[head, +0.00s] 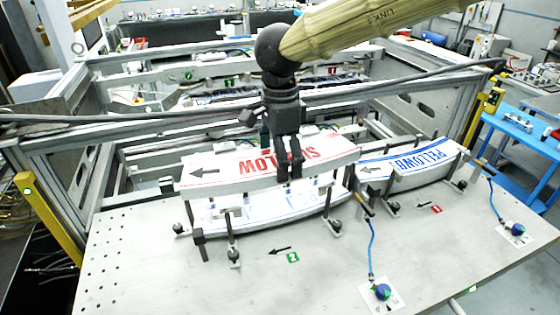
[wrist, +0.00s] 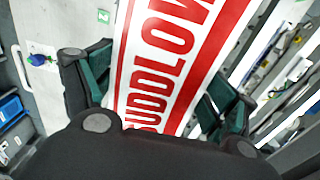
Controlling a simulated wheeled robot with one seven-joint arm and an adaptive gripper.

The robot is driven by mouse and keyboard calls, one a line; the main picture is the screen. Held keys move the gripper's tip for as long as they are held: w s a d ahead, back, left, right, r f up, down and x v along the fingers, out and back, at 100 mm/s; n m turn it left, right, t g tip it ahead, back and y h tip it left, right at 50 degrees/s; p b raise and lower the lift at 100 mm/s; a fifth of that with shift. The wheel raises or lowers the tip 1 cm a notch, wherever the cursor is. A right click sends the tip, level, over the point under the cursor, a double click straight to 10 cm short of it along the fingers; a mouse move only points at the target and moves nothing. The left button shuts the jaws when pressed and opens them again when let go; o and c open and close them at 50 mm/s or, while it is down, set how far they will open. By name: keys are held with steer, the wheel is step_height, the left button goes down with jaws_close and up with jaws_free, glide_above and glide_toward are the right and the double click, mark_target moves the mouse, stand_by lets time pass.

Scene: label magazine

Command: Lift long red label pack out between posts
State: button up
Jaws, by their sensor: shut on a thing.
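The long red label pack (head: 225,176) is a curved white stack with red lettering and a black arrow. In the head view it is held above another white stack (head: 270,217), which lies between the posts. My gripper (head: 289,172) is shut across the middle of the red pack, one finger on its near side. In the wrist view the red pack (wrist: 170,55) runs between the green-padded fingers (wrist: 155,100). Dark posts (head: 233,247) stand along the near side below the pack. The far posts are partly hidden by the pack and my gripper.
A blue-lettered label pack (head: 410,165) lies to the right among its own posts. The metal plate (head: 180,270) in front is mostly clear. A cable with a blue knob (head: 382,291) is at front right. Frame rails (head: 330,100) run behind.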

steer(key=shift+r, duration=1.3)
steer(key=shift+s, duration=0.1)
